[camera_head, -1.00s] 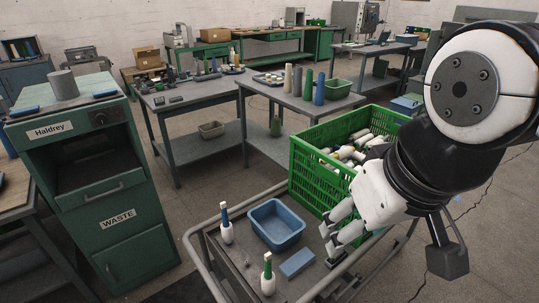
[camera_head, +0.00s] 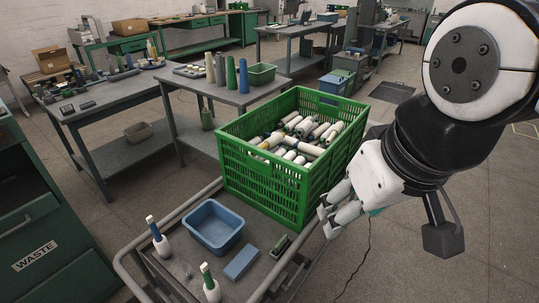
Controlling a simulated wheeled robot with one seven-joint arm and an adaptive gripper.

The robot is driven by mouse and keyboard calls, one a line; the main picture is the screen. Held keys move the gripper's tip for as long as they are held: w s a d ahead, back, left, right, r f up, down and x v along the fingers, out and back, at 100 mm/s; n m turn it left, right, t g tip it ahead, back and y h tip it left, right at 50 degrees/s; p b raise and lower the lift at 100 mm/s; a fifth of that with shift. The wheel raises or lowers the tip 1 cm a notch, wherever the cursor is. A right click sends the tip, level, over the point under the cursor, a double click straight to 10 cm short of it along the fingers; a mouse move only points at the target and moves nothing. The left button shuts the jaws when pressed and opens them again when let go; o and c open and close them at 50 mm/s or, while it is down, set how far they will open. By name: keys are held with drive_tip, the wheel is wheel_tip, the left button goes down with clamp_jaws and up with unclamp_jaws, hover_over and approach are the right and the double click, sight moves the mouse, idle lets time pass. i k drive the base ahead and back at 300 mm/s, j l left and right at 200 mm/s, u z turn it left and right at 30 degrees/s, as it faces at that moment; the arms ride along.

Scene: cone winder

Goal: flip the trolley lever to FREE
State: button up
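The trolley (camera_head: 174,222) is a grey tubular-framed cart at the bottom centre. I cannot make out a lever or the word FREE on it. My gripper (camera_head: 326,222) is just right of the green crate's near corner, above the trolley's right edge. Its two pale fingers look apart, with nothing seen between them. A small teal patch (camera_head: 376,212) shows beside the gripper, partly hidden by it; I cannot tell what it is.
On the trolley are a green crate (camera_head: 262,190) full of yarn cones, a blue bin (camera_head: 214,227), a blue block (camera_head: 241,263), two white bottle-shaped cones and a small dark-and-green item (camera_head: 281,245). A green WASTE cabinet (camera_head: 52,254) stands left.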

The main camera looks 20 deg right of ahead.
sight(297, 274)
drive_tip(key=l+z, duration=0.1)
drive_tip(key=i+l+u, duration=0.2)
drive_tip(key=l, duration=0.15)
drive_tip(key=i+l+u, duration=0.2)
drive_tip(key=l, duration=0.2)
drive_tip(key=i+l+u, duration=0.5)
drive_tip(key=l, duration=2.2)
drive_tip(key=k+l+u, duration=0.15)
drive_tip(key=l+u, duration=0.3)
drive_tip(key=l, duration=2.2)
drive_tip(key=j+u, duration=0.1)
drive_tip(key=u, duration=0.35)
drive_tip(key=i+j+u, duration=0.1)
drive_tip(key=u, duration=0.3)
drive_tip(key=i+j+u, duration=0.1)
drive_tip(key=u, duration=0.35)
